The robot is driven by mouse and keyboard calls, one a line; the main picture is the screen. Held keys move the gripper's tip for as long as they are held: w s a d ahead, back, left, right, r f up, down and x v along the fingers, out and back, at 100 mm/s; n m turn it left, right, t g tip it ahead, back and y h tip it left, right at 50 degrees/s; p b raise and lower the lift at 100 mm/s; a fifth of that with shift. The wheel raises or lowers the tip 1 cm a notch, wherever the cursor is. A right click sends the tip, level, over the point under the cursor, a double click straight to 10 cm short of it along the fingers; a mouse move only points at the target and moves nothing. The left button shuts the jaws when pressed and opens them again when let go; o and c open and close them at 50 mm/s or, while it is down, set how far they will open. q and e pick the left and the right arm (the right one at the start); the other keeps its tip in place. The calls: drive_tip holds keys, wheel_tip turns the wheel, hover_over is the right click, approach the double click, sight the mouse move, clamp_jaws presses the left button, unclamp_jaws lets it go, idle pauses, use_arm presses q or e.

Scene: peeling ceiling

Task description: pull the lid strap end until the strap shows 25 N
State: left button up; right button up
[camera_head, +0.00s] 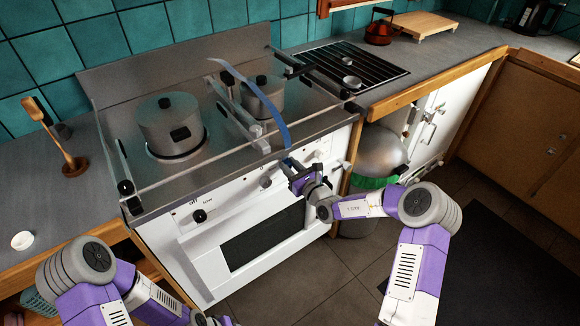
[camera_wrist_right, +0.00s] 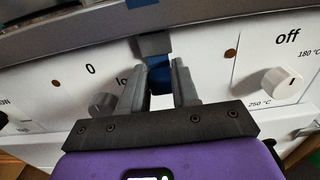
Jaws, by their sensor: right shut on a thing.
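A blue strap (camera_head: 252,97) arches from above the back of the stove, past the smaller lidded pot (camera_head: 268,103), down to the stove's front edge. My right gripper (camera_head: 288,166) is shut on the strap's lower end, in front of the control panel. In the right wrist view, the blue strap end (camera_wrist_right: 160,78) shows between the two grey fingers (camera_wrist_right: 161,68), just below a dark block (camera_wrist_right: 154,44) at the stove edge. No force reading on the strap can be made out. My left arm shows at the bottom left, but its gripper is out of the picture.
A larger pot (camera_head: 170,124) stands on the left of the stove, behind a front rail (camera_head: 200,177). Control knobs (camera_wrist_right: 282,84) flank my right gripper closely. A wooden-handled tool (camera_head: 60,140) stands on the left counter. The floor (camera_head: 335,270) before the oven is clear.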

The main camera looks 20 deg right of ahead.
clamp_jaws()
wheel_tip(320, 180, down, 4)
drive_tip(key=shift+r+b, duration=0.15)
drive_tip(key=shift+b, duration=0.15)
drive_tip(key=o, duration=0.9)
unclamp_jaws()
drive_tip(key=shift+s, duration=0.1)
